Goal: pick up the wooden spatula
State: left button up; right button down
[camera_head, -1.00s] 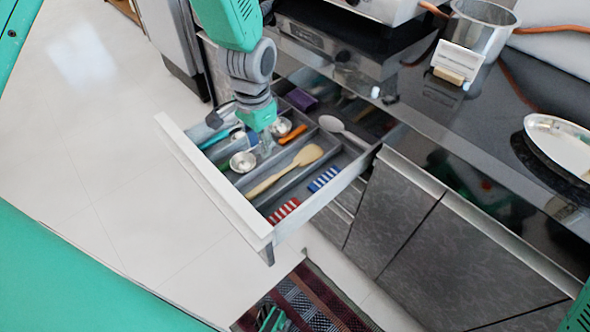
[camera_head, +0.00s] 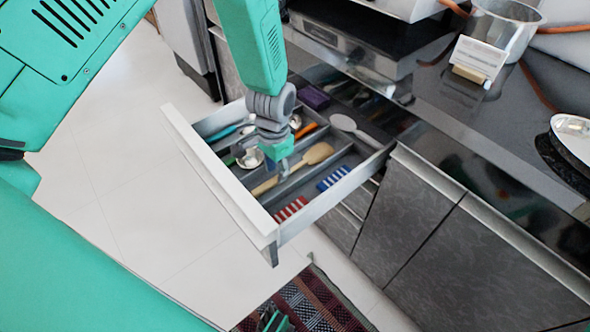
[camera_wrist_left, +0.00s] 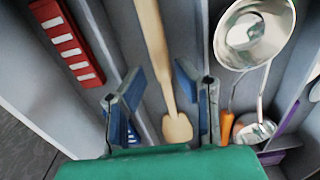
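The wooden spatula (camera_head: 318,153) lies in a compartment of the open drawer (camera_head: 220,190), its head toward the cabinet. In the left wrist view the spatula (camera_wrist_left: 153,40) runs lengthwise between my fingers, its head near the bottom of the picture. My left gripper (camera_head: 283,168) is over the spatula's middle and hides part of it in the head view. In the left wrist view the left gripper (camera_wrist_left: 160,82) is open, with a blue-padded finger on each side of the handle and gaps beside it. I cannot tell its exact height above the drawer floor.
A red striped item (camera_wrist_left: 65,45) and a blue striped item (camera_head: 334,177) lie on the other side. Grey dividers and the counter (camera_head: 470,120) border the space.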

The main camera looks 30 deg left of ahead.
pick_arm(q)
notch_tip(320, 180, down, 3)
jog(key=shift+w+b, duration=0.1)
jog(key=shift+b, duration=0.2)
jog(key=shift+r, duration=0.1)
jog(key=shift+c, duration=0.8)
grip_shut()
